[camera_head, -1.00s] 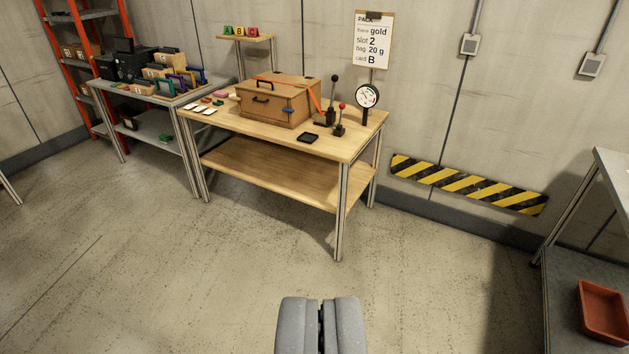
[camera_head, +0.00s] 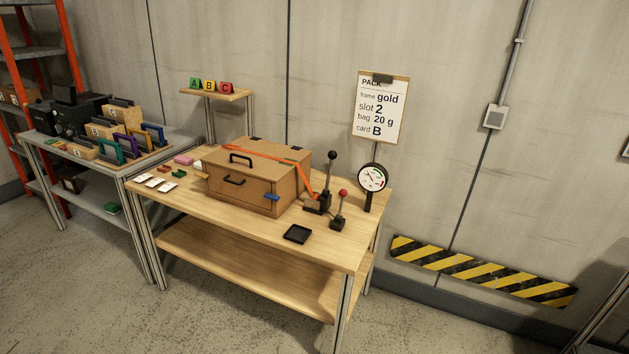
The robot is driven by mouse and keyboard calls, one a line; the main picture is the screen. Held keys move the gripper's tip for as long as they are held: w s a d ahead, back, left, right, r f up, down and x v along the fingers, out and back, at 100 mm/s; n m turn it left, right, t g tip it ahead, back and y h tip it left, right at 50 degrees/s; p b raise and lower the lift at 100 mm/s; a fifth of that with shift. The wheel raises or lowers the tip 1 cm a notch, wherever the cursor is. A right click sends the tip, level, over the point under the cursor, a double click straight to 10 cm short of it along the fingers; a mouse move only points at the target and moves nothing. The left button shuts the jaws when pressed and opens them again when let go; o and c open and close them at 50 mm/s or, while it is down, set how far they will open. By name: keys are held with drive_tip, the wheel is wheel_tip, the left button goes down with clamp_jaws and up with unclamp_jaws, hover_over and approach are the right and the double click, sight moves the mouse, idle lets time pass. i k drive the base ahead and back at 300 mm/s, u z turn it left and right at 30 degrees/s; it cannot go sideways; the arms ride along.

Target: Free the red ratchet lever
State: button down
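The red-knobbed lever (camera_head: 342,208) stands upright on the wooden table, on a small black base at the right of the wooden crate (camera_head: 238,193). A taller black-knobbed lever (camera_head: 329,178) stands just behind it to the left. An orange strap (camera_head: 262,150) runs over the crate's lid and down to the base of the black-knobbed lever. The crate's lid is shut. It has dark handles and a blue latch (camera_head: 271,197). My gripper is out of view.
A round gauge (camera_head: 371,178) on a post stands right of the levers. A black tray (camera_head: 297,234) lies on the wooden table (camera_head: 210,222) before them. A grey table (camera_head: 128,166) with several colored frames stands left. The floor in front is bare.

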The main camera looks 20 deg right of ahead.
sight(343, 193)
drive_tip(key=z, duration=0.1)
drive_tip(key=i, duration=1.55)
drive_tip(key=z, duration=0.5)
drive_tip(key=i, duration=1.55)
drive_tip(key=z, duration=0.3)
